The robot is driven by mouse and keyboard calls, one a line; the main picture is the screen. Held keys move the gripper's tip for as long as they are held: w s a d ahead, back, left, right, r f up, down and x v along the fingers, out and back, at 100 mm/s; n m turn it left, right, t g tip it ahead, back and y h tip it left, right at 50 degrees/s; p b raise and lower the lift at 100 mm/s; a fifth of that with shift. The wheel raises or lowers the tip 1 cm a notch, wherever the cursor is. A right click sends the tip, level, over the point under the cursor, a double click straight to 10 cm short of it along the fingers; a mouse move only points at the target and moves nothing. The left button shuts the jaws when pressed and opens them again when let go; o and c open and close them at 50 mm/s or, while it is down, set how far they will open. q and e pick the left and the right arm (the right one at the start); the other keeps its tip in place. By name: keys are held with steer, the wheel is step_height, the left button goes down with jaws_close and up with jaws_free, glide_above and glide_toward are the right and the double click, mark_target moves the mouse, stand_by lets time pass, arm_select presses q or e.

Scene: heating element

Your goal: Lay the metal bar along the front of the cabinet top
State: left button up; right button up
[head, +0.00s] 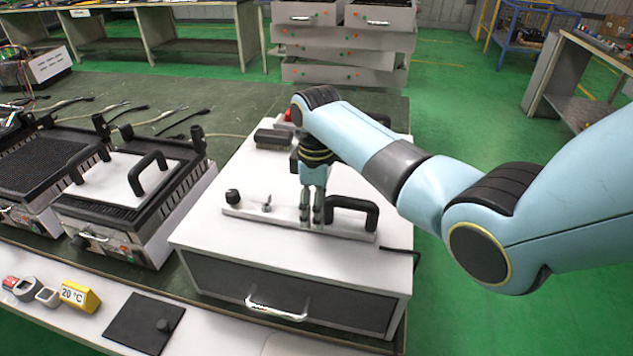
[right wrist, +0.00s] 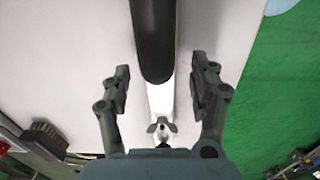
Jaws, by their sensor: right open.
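The metal bar (head: 285,221) is a thin, pale strip with a black handle (head: 355,208), a wing nut and a black knob. It lies along the front part of the white cabinet top (head: 235,175), a little back from the front edge, and appears flat. It also shows in the right wrist view (right wrist: 160,97). My right gripper (head: 311,217) points down over the bar's middle, left of the handle. Its fingers are open, one on each side of the bar, with the handle's dark end between them in the wrist view (right wrist: 160,75). My left gripper is out of view.
A dark brush-like block (head: 273,139) and a red button sit at the back of the cabinet top. A grill appliance (head: 130,195) stands to the left. A black plate (head: 145,322) and a yellow 20 °C block (head: 80,295) lie on the front bench.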

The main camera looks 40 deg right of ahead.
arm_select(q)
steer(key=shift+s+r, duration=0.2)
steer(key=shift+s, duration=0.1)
arm_select(e)
step_height(320, 180, up, 9)
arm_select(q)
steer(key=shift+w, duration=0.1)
arm_select(e)
steer(key=shift+s, duration=0.1)
